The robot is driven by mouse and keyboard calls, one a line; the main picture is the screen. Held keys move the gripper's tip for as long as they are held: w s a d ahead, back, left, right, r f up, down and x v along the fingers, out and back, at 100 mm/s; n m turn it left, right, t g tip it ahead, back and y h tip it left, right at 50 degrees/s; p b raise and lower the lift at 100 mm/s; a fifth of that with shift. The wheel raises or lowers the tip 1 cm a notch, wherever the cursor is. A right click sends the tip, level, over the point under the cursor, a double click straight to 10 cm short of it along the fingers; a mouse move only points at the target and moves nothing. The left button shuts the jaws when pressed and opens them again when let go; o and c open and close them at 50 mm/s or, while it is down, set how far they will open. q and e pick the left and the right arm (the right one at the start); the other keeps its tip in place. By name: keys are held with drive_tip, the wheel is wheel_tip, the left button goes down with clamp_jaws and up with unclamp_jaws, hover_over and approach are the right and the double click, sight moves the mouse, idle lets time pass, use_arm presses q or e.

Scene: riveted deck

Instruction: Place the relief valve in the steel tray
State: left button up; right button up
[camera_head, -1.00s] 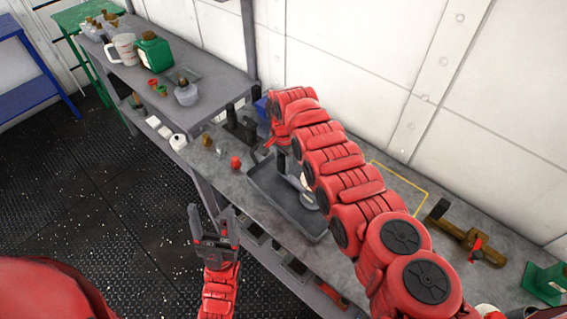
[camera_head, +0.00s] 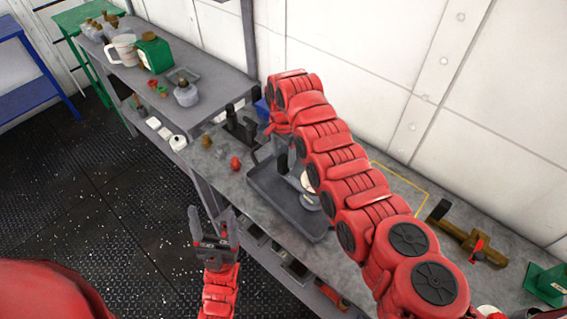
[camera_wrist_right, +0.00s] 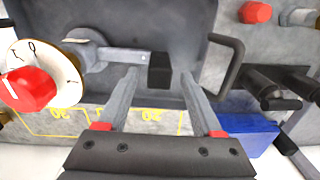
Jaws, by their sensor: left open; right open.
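The dark steel tray (camera_head: 262,193) lies on the grey bench; its floor and handle also show in the right wrist view (camera_wrist_right: 222,75). A fitting with a white dial (camera_wrist_right: 58,72), red knob (camera_wrist_right: 28,90) and brass part, which I take for the relief valve, sits at the tray's right side in the head view. A grey bar with a black end (camera_wrist_right: 158,70) reaches from beside it; whether they join is unclear. My right gripper (camera_wrist_right: 160,78) is open, its fingers either side of the black end in the picture; contact is unclear. My left gripper (camera_head: 212,226) is open and empty, before the bench.
A red part (camera_head: 235,163) and a brass part (camera_head: 206,142) stand left of the tray. A blue box (camera_wrist_right: 245,133) and black fittings (camera_wrist_right: 275,85) are near my right gripper.

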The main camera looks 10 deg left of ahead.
wheel_tip(320, 180, up, 6)
drive_tip(key=shift+r+b, duration=0.2)
drive_tip(key=shift+b, duration=1)
drive_tip(key=shift+r, duration=0.6)
drive_tip(key=shift+r, duration=0.1)
